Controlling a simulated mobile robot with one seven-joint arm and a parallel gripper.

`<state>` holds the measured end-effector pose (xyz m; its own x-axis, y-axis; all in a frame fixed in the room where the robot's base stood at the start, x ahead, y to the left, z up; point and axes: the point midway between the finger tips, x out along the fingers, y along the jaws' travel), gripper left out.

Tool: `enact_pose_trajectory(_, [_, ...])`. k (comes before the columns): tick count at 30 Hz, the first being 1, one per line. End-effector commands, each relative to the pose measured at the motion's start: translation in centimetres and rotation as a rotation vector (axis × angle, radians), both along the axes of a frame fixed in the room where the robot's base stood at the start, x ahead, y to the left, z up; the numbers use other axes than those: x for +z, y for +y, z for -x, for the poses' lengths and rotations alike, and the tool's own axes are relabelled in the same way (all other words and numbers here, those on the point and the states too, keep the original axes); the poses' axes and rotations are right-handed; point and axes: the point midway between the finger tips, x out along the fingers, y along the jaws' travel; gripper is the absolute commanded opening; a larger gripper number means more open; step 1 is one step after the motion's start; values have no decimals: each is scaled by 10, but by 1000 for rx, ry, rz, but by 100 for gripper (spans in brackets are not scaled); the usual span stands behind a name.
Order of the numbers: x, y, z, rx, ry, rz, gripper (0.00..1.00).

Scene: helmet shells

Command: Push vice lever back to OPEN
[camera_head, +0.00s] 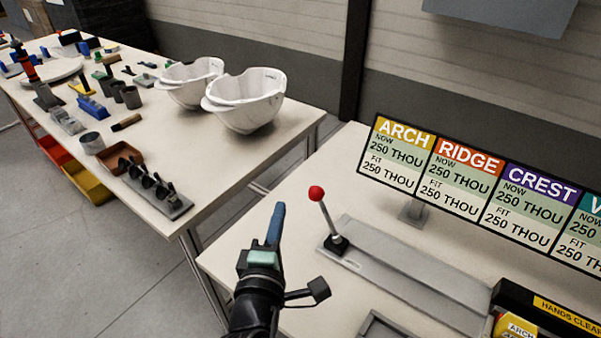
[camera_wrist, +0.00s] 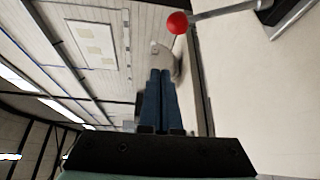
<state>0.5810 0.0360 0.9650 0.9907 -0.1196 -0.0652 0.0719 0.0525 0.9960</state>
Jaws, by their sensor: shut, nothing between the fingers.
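The vice lever (camera_head: 325,219) is a thin grey rod with a red ball knob (camera_head: 316,193) on top. It stands tilted a little to the left from a dark pivot block (camera_head: 336,244) at the left end of a long grey base plate (camera_head: 420,272). My gripper (camera_head: 279,206) is shut and empty, its blue fingers pointing up, left of the lever and apart from it in the head view. In the wrist view the shut fingers (camera_wrist: 161,74) point up the picture, and the red knob (camera_wrist: 177,22) shows just beyond and right of their tips. Any OPEN marking is too small to read.
A sign board (camera_head: 478,185) with ARCH, RIDGE and CREST panels stands behind the base plate. A black box (camera_head: 545,312) marked HANDS CLEAR is at the lower right. Two white helmet shells (camera_head: 246,101) sit on the left table (camera_head: 215,165) among several tools.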

Motion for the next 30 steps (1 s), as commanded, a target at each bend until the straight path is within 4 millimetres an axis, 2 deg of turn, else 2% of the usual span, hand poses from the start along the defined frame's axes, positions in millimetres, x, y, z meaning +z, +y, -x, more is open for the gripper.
enact_pose_trajectory(3, [-10,5,8,11,63,104,0])
enact_pose_trajectory(9, [-24,9,14,23,103,181,0])
enact_pose_trajectory(20, [-26,9,13,23,102,183,0])
enact_pose_trajectory(26, [-28,6,-4,22,101,183,0])
enact_pose_trajectory(30, [-31,4,-28,22,100,182,0])
